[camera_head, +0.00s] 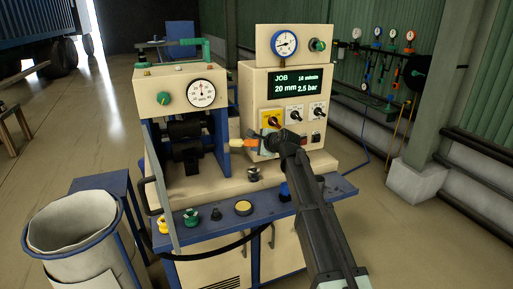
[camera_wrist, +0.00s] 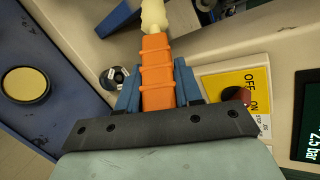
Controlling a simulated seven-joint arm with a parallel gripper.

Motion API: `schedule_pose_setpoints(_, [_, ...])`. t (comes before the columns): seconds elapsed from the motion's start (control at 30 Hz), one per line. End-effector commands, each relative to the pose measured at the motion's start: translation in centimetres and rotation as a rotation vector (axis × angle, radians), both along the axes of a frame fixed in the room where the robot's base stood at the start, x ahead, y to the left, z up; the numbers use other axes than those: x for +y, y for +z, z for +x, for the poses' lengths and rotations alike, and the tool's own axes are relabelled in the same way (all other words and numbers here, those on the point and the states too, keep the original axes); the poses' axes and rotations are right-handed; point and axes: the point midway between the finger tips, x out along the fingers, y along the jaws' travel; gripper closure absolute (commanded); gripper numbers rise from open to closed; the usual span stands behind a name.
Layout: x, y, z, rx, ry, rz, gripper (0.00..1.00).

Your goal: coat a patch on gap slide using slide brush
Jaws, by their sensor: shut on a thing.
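The slide brush (camera_wrist: 157,70) has a ribbed orange handle and a pale cream tip. My gripper (camera_wrist: 157,78) is shut on its handle, with one blue finger on each side. In the head view, the brush (camera_head: 250,143) points left, its tip just right of the press frame. My gripper (camera_head: 265,144) is in front of the control cabinet there. The gap of the press, with dark jaws (camera_head: 186,152), lies left of the tip, between blue posts. I cannot make out the gap slide clearly, or any coated patch. The tip looks apart from the jaws.
The control cabinet (camera_head: 290,85) has a display, knobs and a yellow OFF/ON switch plate (camera_wrist: 236,88). A blue front shelf (camera_head: 262,212) carries coloured fittings and a yellow disc (camera_head: 243,208). A large bin (camera_head: 75,228) stands at front left. A blue post bounds the gap on the right.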

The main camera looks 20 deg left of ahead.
Motion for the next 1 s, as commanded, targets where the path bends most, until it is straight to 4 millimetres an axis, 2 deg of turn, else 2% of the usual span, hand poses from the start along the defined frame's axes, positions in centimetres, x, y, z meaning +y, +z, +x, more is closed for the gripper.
schedule_pose_setpoints(0.27, [0.5, 0.3, -0.4, 0.002, 0.001, 0.000, 0.96])
schedule_pose_setpoints(0.7, [2.8, 0.3, -2.5, 0.001, 0.000, 0.001, 0.96])
schedule_pose_setpoints(1.0, [3.0, 1.0, -2.7, 0.000, -0.001, 0.003, 0.95])
